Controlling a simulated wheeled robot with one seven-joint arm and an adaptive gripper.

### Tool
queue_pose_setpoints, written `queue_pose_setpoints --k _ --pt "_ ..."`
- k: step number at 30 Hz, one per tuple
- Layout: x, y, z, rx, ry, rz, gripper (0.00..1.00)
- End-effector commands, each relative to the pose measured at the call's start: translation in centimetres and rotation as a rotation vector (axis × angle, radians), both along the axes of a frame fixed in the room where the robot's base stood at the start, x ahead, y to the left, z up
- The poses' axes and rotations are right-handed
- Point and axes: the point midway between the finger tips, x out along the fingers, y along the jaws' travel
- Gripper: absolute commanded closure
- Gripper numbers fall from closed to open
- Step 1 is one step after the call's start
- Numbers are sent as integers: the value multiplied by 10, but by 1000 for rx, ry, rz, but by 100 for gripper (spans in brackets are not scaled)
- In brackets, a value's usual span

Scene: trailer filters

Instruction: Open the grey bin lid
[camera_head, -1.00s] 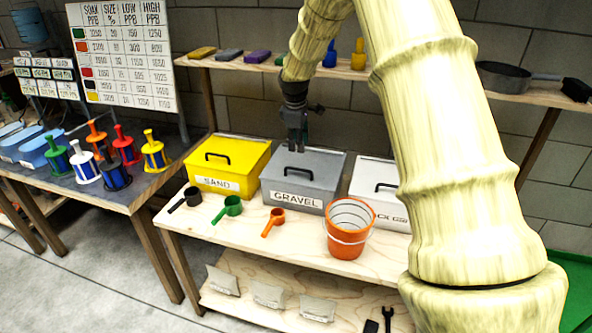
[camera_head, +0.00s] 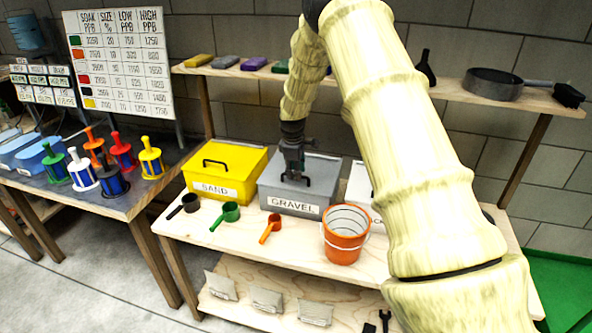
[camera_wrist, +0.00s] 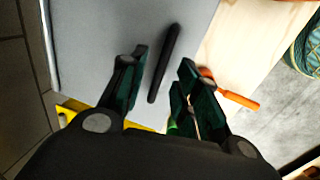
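The grey bin (camera_head: 270,194) labelled GRAVEL stands on the wooden bench between the yellow and white bins. Its grey lid (camera_head: 325,170) is closed and has a black bar handle (camera_wrist: 165,62). My gripper (camera_head: 294,176) is just above the lid at the handle. In the wrist view my gripper (camera_wrist: 163,80) is open, with one finger on each side of the handle and gaps to both. The handle is partly hidden behind my gripper in the head view.
The yellow SAND bin (camera_head: 222,190) stands close on the left. The white bin (camera_head: 358,190) on the right is partly hidden by my arm. An orange bucket (camera_head: 345,245) and scoops (camera_head: 231,212) are in front. A shelf (camera_head: 450,92) runs behind.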

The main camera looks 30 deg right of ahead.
Motion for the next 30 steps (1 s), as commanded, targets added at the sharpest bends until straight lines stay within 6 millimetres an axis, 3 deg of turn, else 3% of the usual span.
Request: queue_pose_setpoints --k 14,19,30 --pt "1 -1 -8 0 -1 0 68" --pt "1 -1 -8 0 -1 0 99" --pt "2 -2 -5 -1 -2 0 100"
